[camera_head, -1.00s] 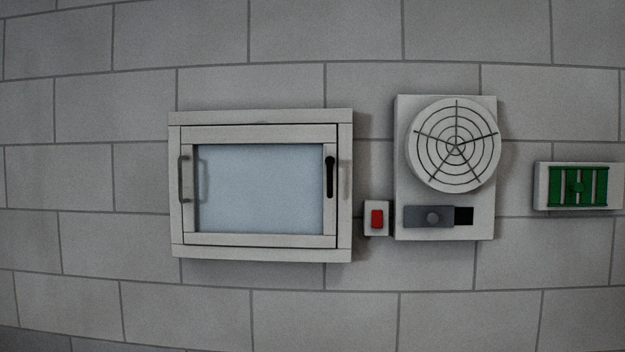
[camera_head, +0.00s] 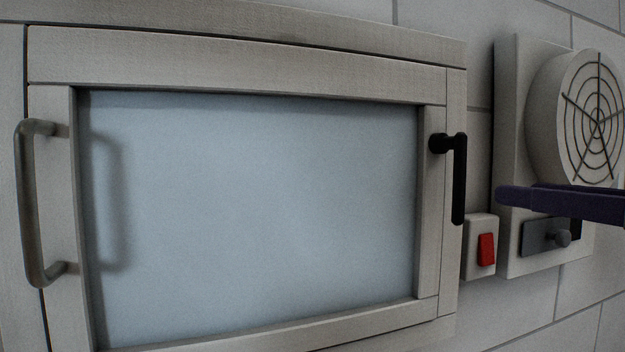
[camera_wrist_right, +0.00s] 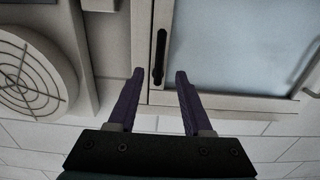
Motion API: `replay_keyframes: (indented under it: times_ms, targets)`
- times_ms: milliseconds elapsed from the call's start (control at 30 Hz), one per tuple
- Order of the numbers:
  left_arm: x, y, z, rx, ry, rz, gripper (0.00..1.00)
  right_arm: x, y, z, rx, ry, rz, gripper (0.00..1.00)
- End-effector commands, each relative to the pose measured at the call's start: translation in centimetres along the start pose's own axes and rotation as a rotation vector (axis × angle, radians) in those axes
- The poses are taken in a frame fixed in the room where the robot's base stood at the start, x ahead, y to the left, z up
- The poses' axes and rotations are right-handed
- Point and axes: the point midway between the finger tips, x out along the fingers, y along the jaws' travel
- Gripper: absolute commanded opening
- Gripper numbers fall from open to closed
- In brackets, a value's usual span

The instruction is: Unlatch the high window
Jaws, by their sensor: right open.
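The window (camera_head: 250,200) has a pale frame and a frosted pane and looks closed. Its black latch handle (camera_head: 459,185) is on the right side of the frame, with the lever hanging straight down from its pivot. A grey pull handle (camera_head: 28,205) is on the left side. My right gripper (camera_head: 503,196) comes in from the right edge with dark purple fingers, right of the latch and apart from it. In the right wrist view, the gripper (camera_wrist_right: 160,74) is open and empty. The latch handle (camera_wrist_right: 160,52) appears between and beyond its fingertips. My left gripper is not in view.
A fan panel with a round grille (camera_head: 598,120) is on the wall at right, behind my right fingers. Below it is a grey slider with a knob (camera_head: 545,238). A red switch (camera_head: 487,249) sits between window and panel. Space before the pane is clear.

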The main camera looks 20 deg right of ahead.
Motion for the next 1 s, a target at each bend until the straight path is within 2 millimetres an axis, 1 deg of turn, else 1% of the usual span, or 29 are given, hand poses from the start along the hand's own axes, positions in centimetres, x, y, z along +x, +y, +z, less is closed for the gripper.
replay_keyframes:
  times_ms: [167,367,400,600,767,800,833,900,1000]
  targets:
    - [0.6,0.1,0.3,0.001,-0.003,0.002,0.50,0.7,0.0,0.0,-0.001,0.010,-0.001,0.50]
    - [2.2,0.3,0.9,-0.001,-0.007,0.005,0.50,2.7,0.0,0.1,-0.005,0.012,0.000,0.50]
    - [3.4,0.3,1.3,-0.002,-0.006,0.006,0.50,3.0,-0.1,0.6,-0.005,0.013,-0.005,0.50]
    - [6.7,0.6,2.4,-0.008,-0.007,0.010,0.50,4.4,-0.1,0.6,-0.003,0.013,-0.010,0.50]
    - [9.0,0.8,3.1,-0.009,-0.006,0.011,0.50,5.0,0.1,0.5,-0.005,0.012,0.000,0.50]
    - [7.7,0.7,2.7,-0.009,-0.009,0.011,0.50,5.7,0.1,-0.6,0.004,0.006,0.001,0.50]
    - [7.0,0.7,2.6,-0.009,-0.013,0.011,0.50,6.3,0.1,-0.8,0.007,0.003,0.000,0.50]
    - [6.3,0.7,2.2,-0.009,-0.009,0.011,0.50,7.5,0.0,-0.7,0.005,0.002,-0.001,0.50]
    - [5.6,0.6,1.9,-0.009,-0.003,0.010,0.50,8.8,0.1,-0.6,0.004,0.003,0.000,0.50]
